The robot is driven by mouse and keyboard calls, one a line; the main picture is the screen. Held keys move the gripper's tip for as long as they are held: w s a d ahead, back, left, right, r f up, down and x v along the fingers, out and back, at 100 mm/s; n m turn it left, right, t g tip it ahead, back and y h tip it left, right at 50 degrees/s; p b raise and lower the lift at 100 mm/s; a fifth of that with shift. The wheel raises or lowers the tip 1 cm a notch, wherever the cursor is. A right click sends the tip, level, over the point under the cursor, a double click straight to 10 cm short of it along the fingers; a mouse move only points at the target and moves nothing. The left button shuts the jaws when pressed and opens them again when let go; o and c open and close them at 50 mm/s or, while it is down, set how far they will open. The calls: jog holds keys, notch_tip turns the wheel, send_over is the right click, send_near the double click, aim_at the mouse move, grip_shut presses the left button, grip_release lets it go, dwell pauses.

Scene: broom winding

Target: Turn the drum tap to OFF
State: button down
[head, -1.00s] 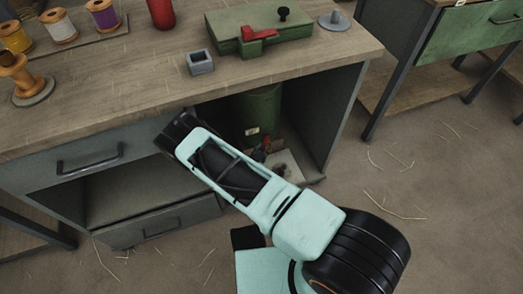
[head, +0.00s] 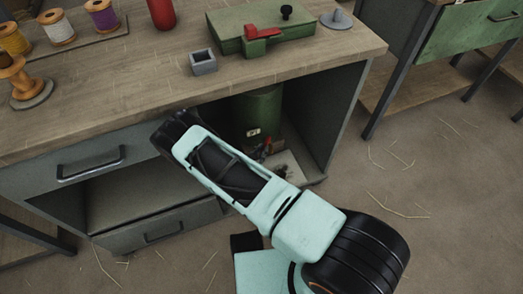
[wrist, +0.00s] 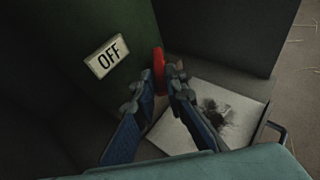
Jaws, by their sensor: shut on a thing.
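The green drum (head: 261,110) stands inside the open compartment under the bench. The red tap handle (wrist: 159,70) stands roughly upright in that view, to the right of the label. My gripper (wrist: 165,80) has its fingertips closed at the tap handle, gripping it. In the head view the tap (head: 267,148) is small and partly hidden by my arm, and the fingers cannot be made out. The tap's spout is hidden behind the fingers.
The compartment's side wall (head: 335,115) is close on the right. The benchtop (head: 120,98) above holds spools, a green fixture (head: 262,32) and a small grey box (head: 203,62).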

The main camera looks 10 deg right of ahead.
jog(key=c, duration=2)
grip_release()
jog(key=shift+o, duration=0.2)
jog(key=v, duration=1.2)
